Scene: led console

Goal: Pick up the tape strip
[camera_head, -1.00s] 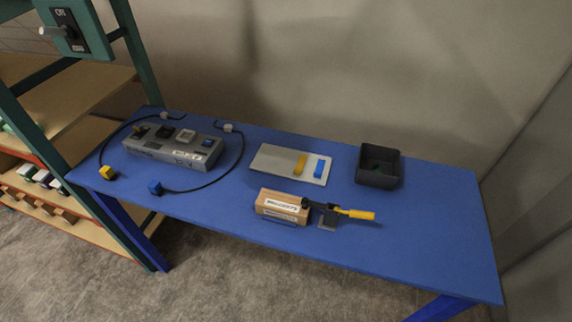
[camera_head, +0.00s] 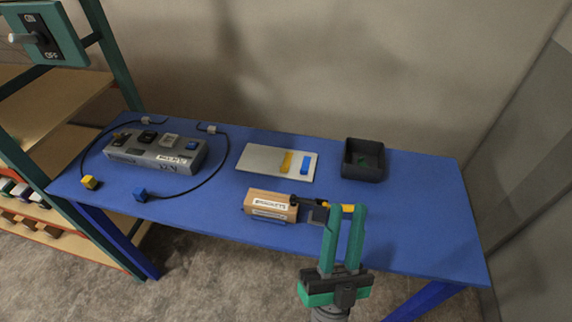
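A yellow strip (camera_head: 287,161) and a shorter blue strip (camera_head: 305,165) lie side by side on a light grey plate (camera_head: 258,163) in the middle of the table. They look like tape pieces, but I cannot tell which one the task names.
A labelled wooden block (camera_head: 268,206) with the dark clamp (camera_head: 317,212) stands near the blue table's (camera_head: 420,215) front edge. A dark bin (camera_head: 363,175) is right of the plate. A grey console (camera_head: 152,155) with cables is at left. A switch box (camera_head: 42,38) hangs upper left.

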